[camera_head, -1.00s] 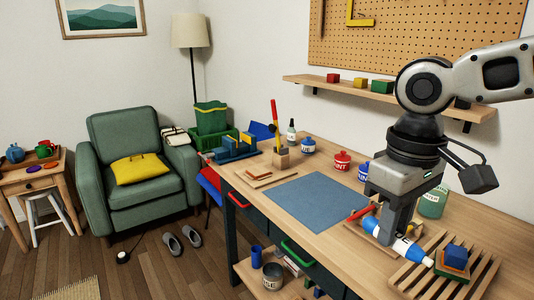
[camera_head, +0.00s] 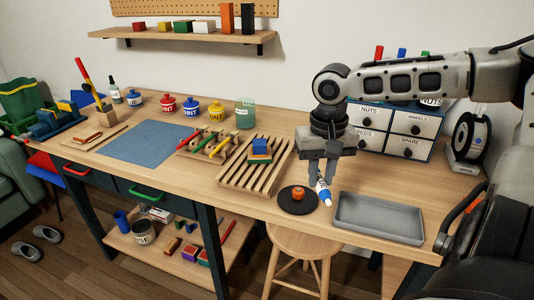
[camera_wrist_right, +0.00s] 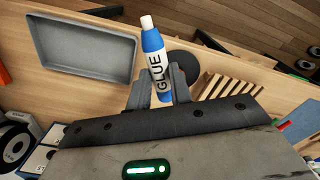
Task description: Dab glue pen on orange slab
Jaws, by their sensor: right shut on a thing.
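My right gripper (camera_head: 321,180) is shut on the glue pen (camera_head: 324,194), a blue and white tube marked GLUE. In the right wrist view the glue pen (camera_wrist_right: 152,50) sits between both fingers, its white tip pointing away from the gripper. The pen is tilted and held beside a round black disc (camera_head: 289,206). A small orange piece (camera_head: 298,192) rests on the disc, apart from the pen. My left gripper is out of view.
A grey tray (camera_head: 380,219) lies right of the pen. The slatted rack (camera_head: 232,179) is to the left. A drawer cabinet (camera_head: 405,125) and a spool (camera_head: 468,134) stand behind. A stool (camera_head: 302,240) is below the front edge. The blue mat (camera_head: 150,142) is clear.

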